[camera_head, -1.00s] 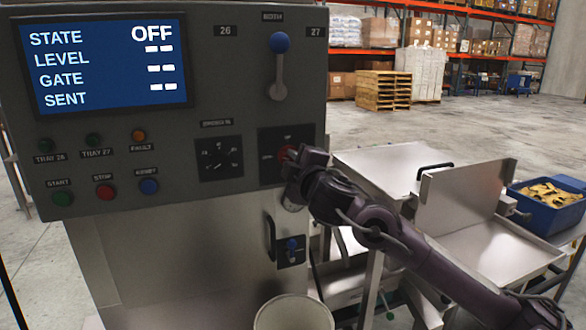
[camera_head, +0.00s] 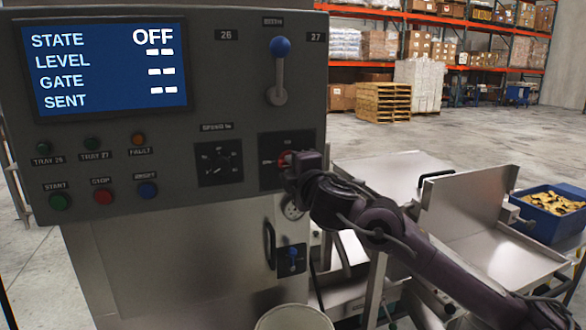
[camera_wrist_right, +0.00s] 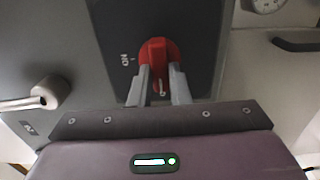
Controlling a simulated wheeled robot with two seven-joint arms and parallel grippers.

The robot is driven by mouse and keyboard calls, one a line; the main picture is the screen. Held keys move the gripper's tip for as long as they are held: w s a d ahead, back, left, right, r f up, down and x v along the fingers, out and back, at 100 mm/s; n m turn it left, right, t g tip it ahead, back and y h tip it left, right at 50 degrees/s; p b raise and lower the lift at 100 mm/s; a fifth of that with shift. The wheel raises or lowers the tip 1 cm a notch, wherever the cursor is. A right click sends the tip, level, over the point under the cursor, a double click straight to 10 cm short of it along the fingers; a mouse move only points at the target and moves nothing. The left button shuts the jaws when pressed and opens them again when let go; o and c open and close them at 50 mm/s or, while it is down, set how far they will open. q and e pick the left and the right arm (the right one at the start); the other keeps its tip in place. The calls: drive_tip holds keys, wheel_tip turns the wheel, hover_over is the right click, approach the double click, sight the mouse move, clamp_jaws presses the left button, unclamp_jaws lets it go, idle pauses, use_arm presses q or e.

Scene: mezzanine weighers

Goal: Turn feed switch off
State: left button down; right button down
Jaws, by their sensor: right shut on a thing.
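The feed switch is a red rotary knob (camera_head: 285,160) on a dark plate at the lower right of the grey control panel (camera_head: 200,110). In the right wrist view the red knob (camera_wrist_right: 158,52) sits between the two fingers of my right gripper (camera_wrist_right: 158,88), which is shut on it. An "ON" mark shows to the left of the knob there. In the head view my right gripper (camera_head: 292,168) covers part of the knob and plate. The screen (camera_head: 105,65) reads STATE OFF, with dashes for level, gate and sent. My left gripper is not in view.
A blue-knobbed lever (camera_head: 280,70) stands above the switch, and a dial (camera_head: 218,162) lies to its left. Start, stop and reset buttons (camera_head: 103,196) line the lower left. A small blue-tipped lever (camera_head: 292,255) is below. Metal trays (camera_head: 395,178) and a blue bin (camera_head: 550,222) stand right.

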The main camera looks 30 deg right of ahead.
drive_tip(key=c, duration=1.4)
unclamp_jaws()
drive_tip(key=shift+o, duration=0.2)
drive_tip(key=b+v, duration=0.1)
drive_tip(key=v, duration=0.6)
drive_tip(key=shift+s, duration=0.4)
drive_tip(key=shift+a, duration=0.1)
